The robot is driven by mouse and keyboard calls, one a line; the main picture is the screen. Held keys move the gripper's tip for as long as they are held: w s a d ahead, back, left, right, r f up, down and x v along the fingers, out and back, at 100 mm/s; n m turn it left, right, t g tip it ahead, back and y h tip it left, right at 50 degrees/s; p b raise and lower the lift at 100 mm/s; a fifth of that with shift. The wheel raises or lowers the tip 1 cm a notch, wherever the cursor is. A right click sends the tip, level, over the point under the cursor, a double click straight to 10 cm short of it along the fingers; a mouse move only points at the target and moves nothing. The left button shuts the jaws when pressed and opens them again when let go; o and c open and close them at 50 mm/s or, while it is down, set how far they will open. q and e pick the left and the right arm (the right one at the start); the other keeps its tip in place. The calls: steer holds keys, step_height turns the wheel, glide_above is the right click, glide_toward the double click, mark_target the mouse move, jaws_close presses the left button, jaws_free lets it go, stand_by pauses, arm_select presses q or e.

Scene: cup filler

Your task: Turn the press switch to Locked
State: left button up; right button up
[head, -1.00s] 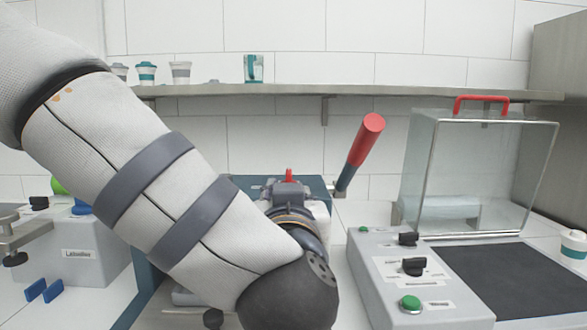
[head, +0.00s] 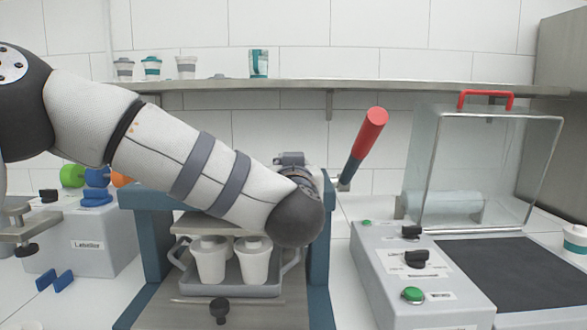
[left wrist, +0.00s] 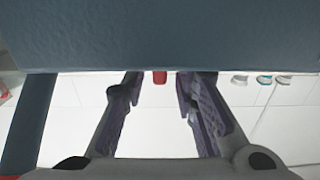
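The press has a blue frame (head: 318,270) and a long red-tipped lever (head: 364,145) at its right. A black knob (head: 219,310) sits low at its front; I cannot read a label there. My left arm crosses in front of the press top and hides my left gripper's fingers in the head view. In the left wrist view the left gripper (left wrist: 160,82) is open, its fingers spread at the edge of the blue frame (left wrist: 160,35). A small red part (left wrist: 160,77) shows between the fingertips, with no visible contact.
White cups (head: 209,262) stand on a grey tray (head: 245,290) inside the press. A labelled grey box (head: 90,240) with coloured spools is at left. A sealing unit (head: 410,275) with knobs, a green button and a clear cover is at right. A shelf (head: 400,87) runs behind.

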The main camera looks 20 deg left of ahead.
arm_select(q)
jaws_close()
steer(key=shift+w+d+n+g+y, duration=0.15)
steer(key=shift+n+g+y, duration=0.25)
steer(key=shift+n+y, duration=0.35)
steer(key=shift+s+d+n+g+y, duration=0.15)
steer(key=shift+n+g+y, duration=0.3)
steer(key=shift+y, duration=0.5)
steer(key=n+g+y, duration=0.2)
steer(key=y, duration=0.1)
steer(key=shift+w+d+f, duration=0.1)
steer(key=shift+w+d, duration=0.05)
steer(key=shift+w, duration=0.1)
steer(key=shift+n+g+y+b, duration=0.3)
steer(key=shift+n+g+y, duration=0.15)
steer(key=shift+n+y, duration=0.25)
steer(key=shift+o, duration=1.7)
jaws_free()
